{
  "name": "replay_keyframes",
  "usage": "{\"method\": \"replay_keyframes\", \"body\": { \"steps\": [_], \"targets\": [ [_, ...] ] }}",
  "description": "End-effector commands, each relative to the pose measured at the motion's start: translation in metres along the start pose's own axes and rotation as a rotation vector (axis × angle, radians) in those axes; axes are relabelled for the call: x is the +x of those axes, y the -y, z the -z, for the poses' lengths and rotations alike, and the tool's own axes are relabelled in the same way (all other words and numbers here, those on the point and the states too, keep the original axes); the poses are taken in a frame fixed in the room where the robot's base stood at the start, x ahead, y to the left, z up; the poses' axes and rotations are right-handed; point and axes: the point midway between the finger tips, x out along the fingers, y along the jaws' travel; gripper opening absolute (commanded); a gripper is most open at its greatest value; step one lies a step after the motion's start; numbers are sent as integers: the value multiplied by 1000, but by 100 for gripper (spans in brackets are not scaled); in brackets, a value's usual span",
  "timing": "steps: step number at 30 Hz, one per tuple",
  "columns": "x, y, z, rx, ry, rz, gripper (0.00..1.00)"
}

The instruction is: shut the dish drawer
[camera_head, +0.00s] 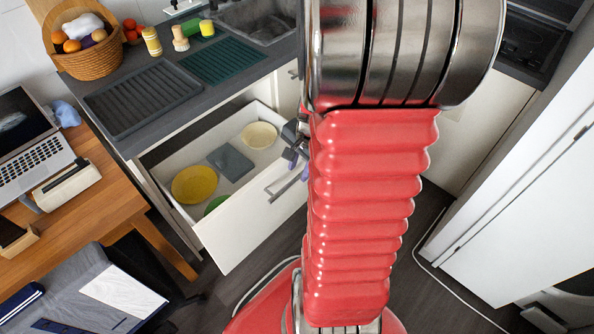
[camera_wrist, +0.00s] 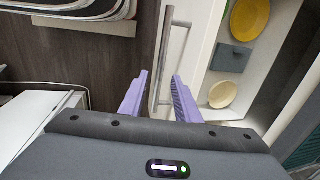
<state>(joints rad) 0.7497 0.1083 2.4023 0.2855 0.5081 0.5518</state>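The white dish drawer (camera_head: 254,222) stands pulled out under the counter, and its front panel also shows in the wrist view (camera_wrist: 196,55). Its metal bar handle (camera_head: 284,188) runs up the middle of the wrist view (camera_wrist: 174,45). Inside lie a yellow plate (camera_head: 194,184), a grey dish (camera_head: 231,162), a cream bowl (camera_head: 259,135) and part of a green dish (camera_head: 215,204). My gripper (camera_wrist: 161,75) is open, its purple fingers apart on either side of the handle's line. Contact cannot be told. In the head view my arm hides part of the gripper.
The counter (camera_head: 140,137) above holds a fruit basket (camera_head: 90,43), jars and a drying mat (camera_head: 222,60). A wooden desk (camera_head: 98,205) with a laptop (camera_head: 28,140) and a chair (camera_head: 100,290) stand left. A white door (camera_head: 530,220) is right.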

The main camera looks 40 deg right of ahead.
Motion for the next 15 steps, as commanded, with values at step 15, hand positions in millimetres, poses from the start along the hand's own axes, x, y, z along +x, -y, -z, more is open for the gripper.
{"method": "replay_keyframes", "body": {
  "steps": [15],
  "targets": [
    [33, 0, 0, 0, 0, 0, 30]
  ]
}}
